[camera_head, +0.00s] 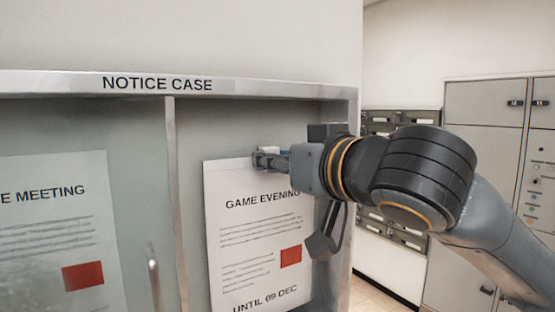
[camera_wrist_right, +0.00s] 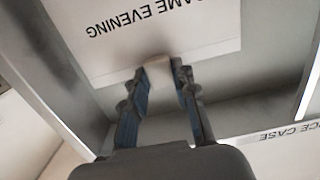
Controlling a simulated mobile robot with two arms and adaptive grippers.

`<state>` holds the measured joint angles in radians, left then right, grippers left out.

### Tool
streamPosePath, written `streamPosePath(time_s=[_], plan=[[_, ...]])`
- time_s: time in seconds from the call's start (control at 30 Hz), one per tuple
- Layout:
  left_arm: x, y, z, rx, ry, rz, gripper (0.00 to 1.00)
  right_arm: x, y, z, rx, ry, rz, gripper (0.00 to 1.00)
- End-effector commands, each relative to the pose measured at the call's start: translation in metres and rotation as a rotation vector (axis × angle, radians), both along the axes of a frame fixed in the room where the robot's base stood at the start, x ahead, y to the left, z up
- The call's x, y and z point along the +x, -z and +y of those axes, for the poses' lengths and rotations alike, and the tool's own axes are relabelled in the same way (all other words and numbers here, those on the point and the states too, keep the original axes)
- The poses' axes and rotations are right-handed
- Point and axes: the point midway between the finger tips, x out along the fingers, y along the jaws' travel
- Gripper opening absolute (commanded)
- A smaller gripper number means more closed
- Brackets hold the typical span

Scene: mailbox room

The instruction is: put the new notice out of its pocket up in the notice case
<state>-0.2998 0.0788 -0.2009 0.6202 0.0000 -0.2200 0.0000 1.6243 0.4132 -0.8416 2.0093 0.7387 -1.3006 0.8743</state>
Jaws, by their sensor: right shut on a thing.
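The notice case (camera_head: 170,130) has a divider, with one notice showing on each side. The "GAME EVENING" notice (camera_head: 250,225), white with a red square and "UNTIL 09 DEC", is in the right part, slightly tilted. My right gripper (camera_head: 262,158) is shut at its top edge. In the right wrist view my right gripper (camera_wrist_right: 165,70) has a small pale piece (camera_wrist_right: 158,72) between its fingertips at the edge of the notice (camera_wrist_right: 150,35). Whether the sheet touches the back panel I cannot tell. A second notice (camera_head: 50,230), ending in "E MEETING", is in the left part. No pocket shows.
A metal handle (camera_head: 153,275) stands at the left part's right edge. The case's top rail (camera_head: 270,86) and right side frame (camera_head: 345,240) are close around my right gripper. Grey mailboxes (camera_head: 410,120) and cabinets (camera_head: 485,110) stand on the right.

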Motion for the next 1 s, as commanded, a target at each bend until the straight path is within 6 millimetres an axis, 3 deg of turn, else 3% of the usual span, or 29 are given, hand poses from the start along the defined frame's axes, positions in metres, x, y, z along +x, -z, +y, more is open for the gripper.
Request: streamPosePath(time_s=[0.9, 0.93, 1.0], plan=[[0.0007, -0.0027, 0.0014, 0.002, -0.001, 0.000, 0.40, 0.0076, -0.0008, 0.0054, 0.001, -0.001, -0.002, 0.00], [0.0007, -0.0027, 0.0014, 0.002, -0.001, 0.000, 0.40, 0.0075, -0.0008, 0.0054, 0.001, -0.001, -0.002, 0.29], [0.0007, -0.0027, 0.0014, 0.002, -0.001, 0.000, 0.40, 0.0075, -0.0008, 0.0054, 0.001, -0.001, -0.002, 0.43]])
